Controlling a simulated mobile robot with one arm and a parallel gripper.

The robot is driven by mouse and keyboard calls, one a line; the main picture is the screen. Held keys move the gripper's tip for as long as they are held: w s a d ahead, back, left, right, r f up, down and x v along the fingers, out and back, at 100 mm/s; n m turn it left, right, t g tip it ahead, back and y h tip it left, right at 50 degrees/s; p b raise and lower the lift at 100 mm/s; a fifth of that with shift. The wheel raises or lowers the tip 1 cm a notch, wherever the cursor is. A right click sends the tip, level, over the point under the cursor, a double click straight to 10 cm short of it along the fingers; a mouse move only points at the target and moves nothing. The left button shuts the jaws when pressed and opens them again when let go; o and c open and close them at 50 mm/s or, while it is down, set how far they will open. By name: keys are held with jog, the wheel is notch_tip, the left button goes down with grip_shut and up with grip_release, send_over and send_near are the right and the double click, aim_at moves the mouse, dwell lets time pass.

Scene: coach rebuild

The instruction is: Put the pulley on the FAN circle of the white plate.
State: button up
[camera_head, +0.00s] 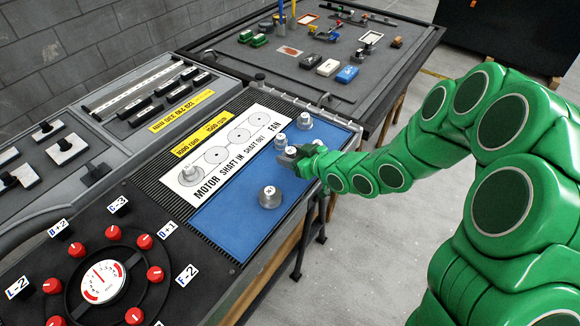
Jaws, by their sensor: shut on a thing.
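The white plate (204,143) lies along the left of a blue mat, with a row of printed circles. The FAN circle (259,119) at its far end is bare, as are the two middle circles. A grey pulley (190,173) stands on the MOTOR circle at the near end. My gripper (288,156) is low over the right part of the blue mat, to the right of the plate. It is shut on a small grey pulley (291,150), mostly hidden by the fingers. I cannot tell whether this pulley touches the mat.
Other grey pulleys stand on the blue mat (235,215): one just beyond my gripper (281,140), one farther back (304,120), a wider one nearer (270,195). A board with red knobs (114,232) is at the near left. A dark tray (375,92) with small parts is behind.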

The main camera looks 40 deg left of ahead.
aim_at(292, 173)
jog(key=shift+f, duration=2.35)
jog(key=shift+f, duration=0.1)
jog(key=o, duration=1.1)
jog(key=shift+d, duration=0.15)
jog(key=shift+v, duration=5.9)
